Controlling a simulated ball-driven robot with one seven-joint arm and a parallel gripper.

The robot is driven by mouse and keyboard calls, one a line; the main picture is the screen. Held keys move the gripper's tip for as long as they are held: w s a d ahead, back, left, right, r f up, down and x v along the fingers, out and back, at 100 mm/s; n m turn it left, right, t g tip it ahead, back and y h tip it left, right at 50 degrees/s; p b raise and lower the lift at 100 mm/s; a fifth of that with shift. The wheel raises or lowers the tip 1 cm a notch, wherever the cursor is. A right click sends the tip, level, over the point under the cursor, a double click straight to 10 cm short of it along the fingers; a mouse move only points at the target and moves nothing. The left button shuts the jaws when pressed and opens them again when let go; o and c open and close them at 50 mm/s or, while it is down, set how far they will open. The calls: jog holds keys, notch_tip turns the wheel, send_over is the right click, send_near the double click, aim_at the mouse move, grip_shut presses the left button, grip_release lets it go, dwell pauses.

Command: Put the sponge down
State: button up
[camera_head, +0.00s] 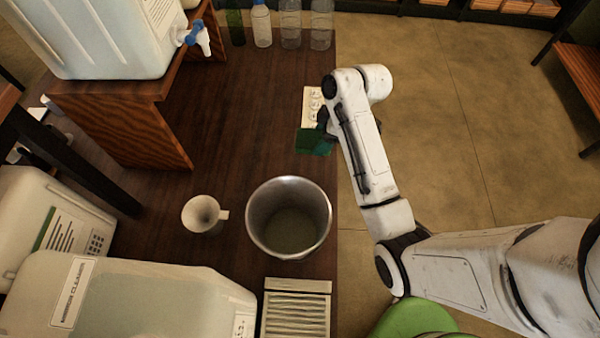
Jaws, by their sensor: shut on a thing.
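A dark green sponge (312,141) shows at the right edge of the dark wooden table (240,110), beyond the metal bucket. My gripper (324,124) is at the sponge, shut on it; its fingers are mostly hidden behind my white arm. A white tray or plate with round marks (312,104) lies just beyond the sponge, partly covered by my arm. I cannot tell whether the sponge touches the table or hangs just above it.
A ribbed box (297,313) is at the front edge. Bottles (262,24) stand at the back. A large jug with a blue tap (100,40) sits on a wooden stand (165,140). The table middle is clear.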

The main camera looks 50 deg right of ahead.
jog(key=shift+s+d, duration=0.15)
jog(key=shift+d, duration=0.05)
jog(key=shift+s+f+n, duration=0.1)
jog(key=shift+f+n, duration=0.2)
jog(key=shift+f, duration=0.05)
notch_tip(320, 180, down, 9)
jog(key=shift+f+p, duration=0.1)
jog(key=shift+p, duration=0.2)
jog(key=shift+f, duration=0.15)
jog(key=o, duration=0.9)
jog(key=shift+o, duration=0.2)
jog(key=v, duration=1.2)
